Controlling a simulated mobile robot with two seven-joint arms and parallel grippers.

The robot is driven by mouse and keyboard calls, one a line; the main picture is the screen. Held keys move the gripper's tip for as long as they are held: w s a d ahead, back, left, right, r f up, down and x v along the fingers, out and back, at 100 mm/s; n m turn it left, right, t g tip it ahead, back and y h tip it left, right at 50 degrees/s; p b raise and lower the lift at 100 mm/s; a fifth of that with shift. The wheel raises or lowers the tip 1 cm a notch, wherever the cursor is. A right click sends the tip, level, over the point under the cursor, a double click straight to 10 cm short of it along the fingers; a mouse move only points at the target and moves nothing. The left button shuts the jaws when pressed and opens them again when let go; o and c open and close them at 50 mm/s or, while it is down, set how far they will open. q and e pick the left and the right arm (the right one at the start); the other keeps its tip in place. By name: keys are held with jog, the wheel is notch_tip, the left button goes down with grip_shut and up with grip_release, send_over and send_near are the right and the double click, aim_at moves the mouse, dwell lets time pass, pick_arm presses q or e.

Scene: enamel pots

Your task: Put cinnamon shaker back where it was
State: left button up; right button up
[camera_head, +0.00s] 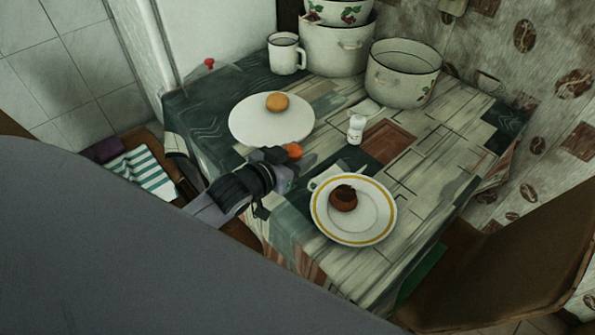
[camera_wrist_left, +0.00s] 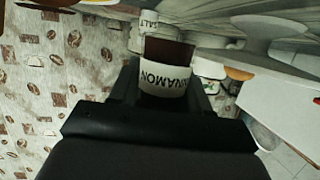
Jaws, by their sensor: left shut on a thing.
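My left gripper (camera_head: 284,160) is shut on the cinnamon shaker, above the near left part of the table. In the head view only the shaker's orange end (camera_head: 293,151) shows past the jaws. In the left wrist view the cinnamon shaker (camera_wrist_left: 168,78) is between the jaws, with a brown body and a white label whose letters appear upside down. The jaws hide part of it. A white salt shaker (camera_head: 356,128) stands on the table to the right of the gripper. It also shows behind the cinnamon shaker in the left wrist view (camera_wrist_left: 148,24). My right gripper is not in view.
A white plate (camera_head: 245,125) with a bun (camera_head: 277,102) lies beyond the gripper. A yellow-rimmed plate (camera_head: 375,228) with a dark-topped muffin (camera_head: 343,197) lies at the near right. A mug (camera_head: 285,55) and enamel pots (camera_head: 402,78) stand at the back. Bare tabletop surrounds the salt shaker.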

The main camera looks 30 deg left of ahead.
pick_arm(q)
jog(key=shift+f+b, duration=0.35)
jog(key=shift+f, duration=2)
jog(key=shift+f, duration=0.1)
jog(key=o, duration=1.1)
